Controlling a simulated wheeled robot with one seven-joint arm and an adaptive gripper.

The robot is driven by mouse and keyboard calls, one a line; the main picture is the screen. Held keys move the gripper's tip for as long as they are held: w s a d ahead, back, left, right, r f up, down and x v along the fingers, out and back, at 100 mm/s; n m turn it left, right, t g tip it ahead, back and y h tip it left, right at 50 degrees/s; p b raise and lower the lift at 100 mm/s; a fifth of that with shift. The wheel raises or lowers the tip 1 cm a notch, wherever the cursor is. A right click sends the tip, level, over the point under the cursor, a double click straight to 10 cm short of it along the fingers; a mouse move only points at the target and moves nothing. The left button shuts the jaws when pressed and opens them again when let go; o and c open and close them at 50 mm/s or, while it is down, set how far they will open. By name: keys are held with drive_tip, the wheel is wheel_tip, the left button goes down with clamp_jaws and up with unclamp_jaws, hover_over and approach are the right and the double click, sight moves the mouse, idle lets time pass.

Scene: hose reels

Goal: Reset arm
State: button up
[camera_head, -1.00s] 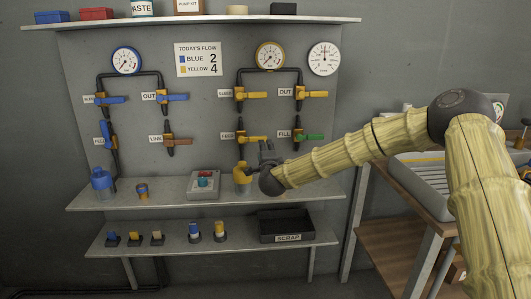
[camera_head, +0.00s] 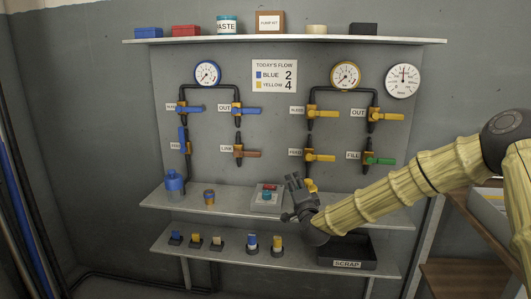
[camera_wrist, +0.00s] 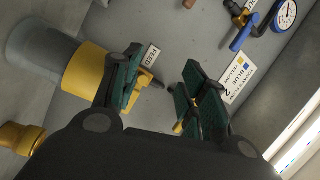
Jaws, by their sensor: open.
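My gripper (camera_head: 297,188) is in front of the shelf, by the right side of the button box (camera_head: 267,198). Its jaws are open and empty, pointing up in the head view. In the wrist view the two green-padded fingers (camera_wrist: 157,90) stand apart with nothing between them. A yellow-and-grey pump bottle (camera_wrist: 82,75) shows beside the left finger in the wrist view. In the head view it is mostly hidden behind my gripper, with only a bit of yellow showing. I cannot tell whether the finger touches it.
A grey board carries valves, gauges and a flow card (camera_head: 274,76). A blue bottle (camera_head: 174,184) and small cup (camera_head: 209,197) stand on the middle shelf (camera_head: 190,202). Below are several small plugs (camera_head: 251,242) and a black scrap tray (camera_head: 347,264).

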drive_tip(key=s+a+f+n+g+y, duration=0.1)
drive_tip(key=s+f+g, duration=0.15)
drive_tip(key=f, duration=0.45)
drive_tip(key=s+a+f+n+g, duration=0.1)
drive_tip(key=s+f+n, duration=0.1)
drive_tip(key=s+f, duration=0.35)
drive_tip(key=s+d+f+n+g, duration=0.3)
drive_tip(key=s+f+n+g, duration=0.35)
drive_tip(key=s+f, duration=2)
drive_tip(key=s+d+f+n+g+h, duration=0.1)
drive_tip(key=s+d+f+g, duration=0.25)
drive_tip(key=s, duration=0.65)
drive_tip(key=s+d+f+n+g+h, duration=0.1)
drive_tip(key=s+d+f+g, duration=0.2)
drive_tip(key=s, duration=0.6)
drive_tip(key=s+d+f+n+g+h, duration=0.1)
drive_tip(key=s+d+f+g, duration=0.3)
drive_tip(key=s, duration=0.6)
wheel_tip(320, 180, up, 17)
drive_tip(key=t+p, duration=0.1)
drive_tip(key=p, duration=1.4)
drive_tip(key=shift+s+d+h, duration=0.15)
drive_tip(key=shift+d+h, duration=0.15)
drive_tip(key=shift+d, duration=0.15)
drive_tip(key=shift+r+t, duration=0.1)
drive_tip(key=shift+t, duration=0.15)
